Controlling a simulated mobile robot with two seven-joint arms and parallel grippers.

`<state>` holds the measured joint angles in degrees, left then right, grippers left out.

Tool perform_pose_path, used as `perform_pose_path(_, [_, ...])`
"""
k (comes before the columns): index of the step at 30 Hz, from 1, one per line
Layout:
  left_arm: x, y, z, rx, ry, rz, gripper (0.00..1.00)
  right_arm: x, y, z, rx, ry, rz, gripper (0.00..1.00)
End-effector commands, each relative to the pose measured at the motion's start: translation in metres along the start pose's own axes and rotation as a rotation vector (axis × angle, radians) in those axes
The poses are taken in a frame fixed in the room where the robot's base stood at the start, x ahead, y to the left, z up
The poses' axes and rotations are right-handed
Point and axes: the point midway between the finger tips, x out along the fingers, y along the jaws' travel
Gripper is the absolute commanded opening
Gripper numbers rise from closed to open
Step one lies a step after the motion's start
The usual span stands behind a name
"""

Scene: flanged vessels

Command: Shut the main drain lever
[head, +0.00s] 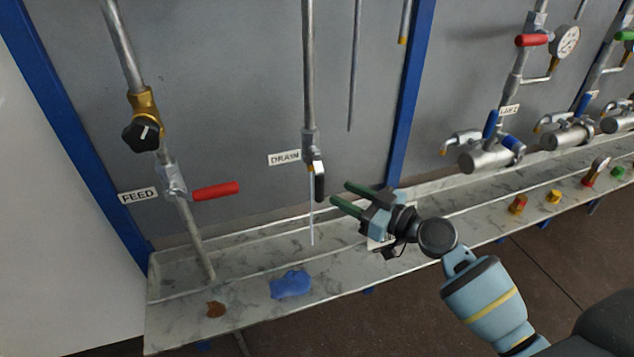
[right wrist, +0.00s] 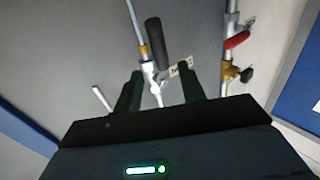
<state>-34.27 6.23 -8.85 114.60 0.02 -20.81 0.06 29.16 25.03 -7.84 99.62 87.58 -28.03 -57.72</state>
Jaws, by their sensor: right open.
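The drain lever (head: 319,182) has a black grip and hangs down along the vertical pipe beside the DRAIN label (head: 284,157). A thin pale line, perhaps running liquid, drops below its valve (head: 311,145) toward the trough. My right gripper (head: 344,194) is open and empty, just right of the lever and apart from it, fingers pointing left. In the right wrist view the black lever (right wrist: 154,37) shows beyond the open gripper (right wrist: 162,90), and the silver valve body (right wrist: 150,72) lies between the fingers in the picture. My left gripper is not in view.
A red FEED lever (head: 216,190) and a black knob (head: 141,133) sit on the pipe to the left. A marbled shelf (head: 250,318) below bears a blue cloth (head: 291,284) and a brown piece (head: 215,309). A blue post (head: 405,110) stands right of the drain.

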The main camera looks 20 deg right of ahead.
Motion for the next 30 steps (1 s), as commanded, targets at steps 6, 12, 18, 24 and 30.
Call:
perform_pose_path(6, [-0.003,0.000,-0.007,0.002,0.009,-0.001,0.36,0.024,0.000,-0.004,0.001,0.005,0.000,0.40])
perform_pose_path(12, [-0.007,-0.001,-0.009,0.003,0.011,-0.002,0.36,0.052,-0.001,-0.004,0.000,0.004,-0.001,0.40])
perform_pose_path(18, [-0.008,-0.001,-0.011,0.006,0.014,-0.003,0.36,0.070,0.000,-0.002,0.001,0.002,0.000,0.40])
perform_pose_path(24, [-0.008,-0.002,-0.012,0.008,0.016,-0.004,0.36,0.076,-0.001,0.000,0.002,0.000,0.000,0.40])
perform_pose_path(30, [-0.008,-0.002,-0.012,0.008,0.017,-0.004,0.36,0.076,-0.001,0.000,0.001,0.000,0.000,0.40])
